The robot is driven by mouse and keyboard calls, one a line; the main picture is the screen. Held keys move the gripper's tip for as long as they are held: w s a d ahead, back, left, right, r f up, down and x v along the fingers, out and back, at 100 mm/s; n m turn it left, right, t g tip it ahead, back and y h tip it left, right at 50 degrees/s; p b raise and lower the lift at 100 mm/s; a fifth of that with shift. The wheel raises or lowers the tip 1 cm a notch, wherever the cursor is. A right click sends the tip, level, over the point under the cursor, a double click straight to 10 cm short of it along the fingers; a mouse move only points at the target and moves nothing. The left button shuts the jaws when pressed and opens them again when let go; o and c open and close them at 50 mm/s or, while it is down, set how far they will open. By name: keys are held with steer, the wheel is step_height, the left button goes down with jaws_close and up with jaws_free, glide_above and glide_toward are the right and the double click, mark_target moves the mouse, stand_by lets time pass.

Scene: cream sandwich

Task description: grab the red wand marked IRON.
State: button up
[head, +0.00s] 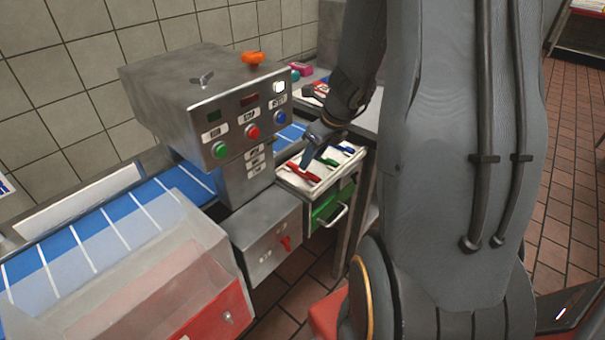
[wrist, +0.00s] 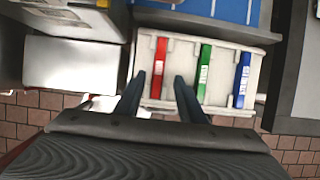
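A red wand (wrist: 160,68) lies in a white open drawer tray at the left, with a small pale label on it. It also shows in the head view (head: 304,172). My gripper (wrist: 158,82) is open above the tray, its two dark fingers apart, one near the red wand and the other near the green wand. In the head view my gripper (head: 316,148) hangs over the tray beside the red wand. The lettering on the red wand is too small to read.
A green wand (wrist: 204,72) and a blue wand (wrist: 241,80) lie to the right in the same tray (wrist: 182,50). A steel machine with buttons (head: 235,110) and a blue conveyor (head: 110,235) stand to the left. A green drawer front (head: 325,208) is below the tray.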

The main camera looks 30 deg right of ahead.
mark_target(306, 172)
steer(key=b+x, duration=0.1)
steer(key=x, duration=0.4)
steer(key=shift+a, duration=0.15)
steer(key=shift+c, duration=0.2)
jaws_close()
